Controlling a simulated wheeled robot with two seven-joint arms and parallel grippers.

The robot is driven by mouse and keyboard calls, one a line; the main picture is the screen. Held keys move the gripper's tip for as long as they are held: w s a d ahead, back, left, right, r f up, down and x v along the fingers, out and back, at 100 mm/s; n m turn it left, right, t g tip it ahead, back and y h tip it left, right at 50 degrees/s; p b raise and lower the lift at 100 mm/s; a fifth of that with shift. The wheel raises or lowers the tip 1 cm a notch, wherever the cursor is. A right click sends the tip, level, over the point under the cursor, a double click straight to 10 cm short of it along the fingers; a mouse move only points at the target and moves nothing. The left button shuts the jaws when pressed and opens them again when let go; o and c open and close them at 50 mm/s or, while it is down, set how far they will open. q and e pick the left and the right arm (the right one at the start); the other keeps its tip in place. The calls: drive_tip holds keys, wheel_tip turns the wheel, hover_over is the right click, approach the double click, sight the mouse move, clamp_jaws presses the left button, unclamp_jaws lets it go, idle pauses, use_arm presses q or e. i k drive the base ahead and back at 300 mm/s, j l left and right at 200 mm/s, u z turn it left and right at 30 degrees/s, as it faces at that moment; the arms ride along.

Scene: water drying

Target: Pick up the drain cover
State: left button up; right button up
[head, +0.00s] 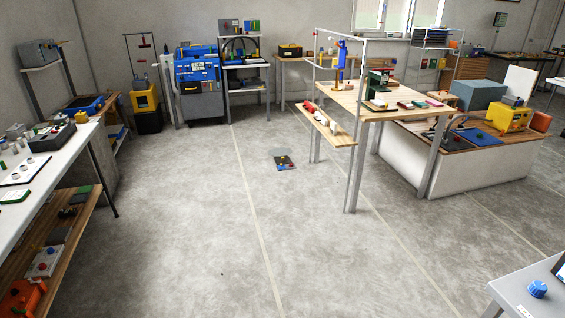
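A small dark flat panel (285,162) with a few coloured bits on it lies on the floor near the middle of the head view. A thin paler edge shows just behind it. It is too small to tell whether this is the drain cover, and I cannot make out a drain cover for certain elsewhere. Neither of my grippers is in view.
The concrete floor (190,235) is clear in front and around the panel. A wooden workbench (345,98) with a lower shelf stands to its right. A white table (60,150) runs along the left. A blue machine (198,72) stands at the back wall. A table corner (520,285) is at lower right.

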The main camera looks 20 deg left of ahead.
sight(284, 160)
drive_tip(key=i+j+u, duration=0.3)
drive_tip(key=i, duration=0.3)
drive_tip(key=i+j+u, duration=0.35)
drive_tip(key=i, duration=0.3)
drive_tip(key=i+u, duration=0.3)
drive_tip(key=i, duration=2.55)
drive_tip(key=i+j+z, duration=0.15)
drive_tip(key=i+z, duration=0.25)
drive_tip(key=i, duration=0.25)
drive_tip(key=i+j+z, duration=0.45)
drive_tip(key=i, duration=0.2)
drive_tip(key=i+j+z, duration=0.4)
drive_tip(key=i+j, duration=0.1)
drive_tip(key=i, duration=0.1)
